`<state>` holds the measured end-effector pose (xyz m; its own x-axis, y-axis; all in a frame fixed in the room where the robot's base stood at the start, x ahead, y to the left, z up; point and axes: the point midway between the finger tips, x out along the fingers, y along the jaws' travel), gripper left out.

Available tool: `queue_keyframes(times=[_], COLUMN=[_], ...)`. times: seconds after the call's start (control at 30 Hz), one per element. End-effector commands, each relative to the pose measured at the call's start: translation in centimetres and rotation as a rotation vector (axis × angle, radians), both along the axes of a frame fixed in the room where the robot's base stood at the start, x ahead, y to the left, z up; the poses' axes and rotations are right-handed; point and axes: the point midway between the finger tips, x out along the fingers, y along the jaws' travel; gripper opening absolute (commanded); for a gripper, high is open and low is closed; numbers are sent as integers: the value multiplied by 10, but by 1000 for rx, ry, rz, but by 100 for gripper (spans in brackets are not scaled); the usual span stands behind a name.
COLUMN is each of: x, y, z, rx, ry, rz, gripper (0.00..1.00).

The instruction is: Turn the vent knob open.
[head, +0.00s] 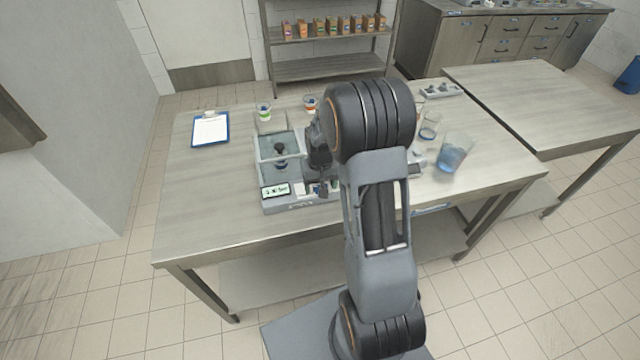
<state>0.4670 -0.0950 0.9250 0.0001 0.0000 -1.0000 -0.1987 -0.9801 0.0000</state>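The cup filler (265,172) is a grey machine with a clear-walled upper part, standing on the near middle of the steel table. A black knob-like part (280,149) shows in its clear upper section; I cannot tell whether it is the vent knob or how it is turned. A small lit display (275,190) is on its front left. My gripper (318,178) is a dark shape at the machine's right side, mostly hidden by my arm. Its fingers cannot be made out, nor whether it touches anything. The machine's right part is hidden behind my arm.
On the table (190,220), a blue clipboard (210,129) lies at the left. Small cups (264,112) stand behind the machine. A beaker of blue liquid (453,154) and a smaller glass (429,127) stand right of my arm. The table's front left is clear.

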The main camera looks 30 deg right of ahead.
Motion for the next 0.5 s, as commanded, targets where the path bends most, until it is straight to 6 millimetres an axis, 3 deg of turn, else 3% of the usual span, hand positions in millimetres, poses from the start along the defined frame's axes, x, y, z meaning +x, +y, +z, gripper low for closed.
queue_keyframes(times=[0.2, 0.5], x=[0, 0], y=[0, 0], z=[0, 0], rx=[0, 0], ry=[0, 0], rz=[0, 0], gripper=[74, 46])
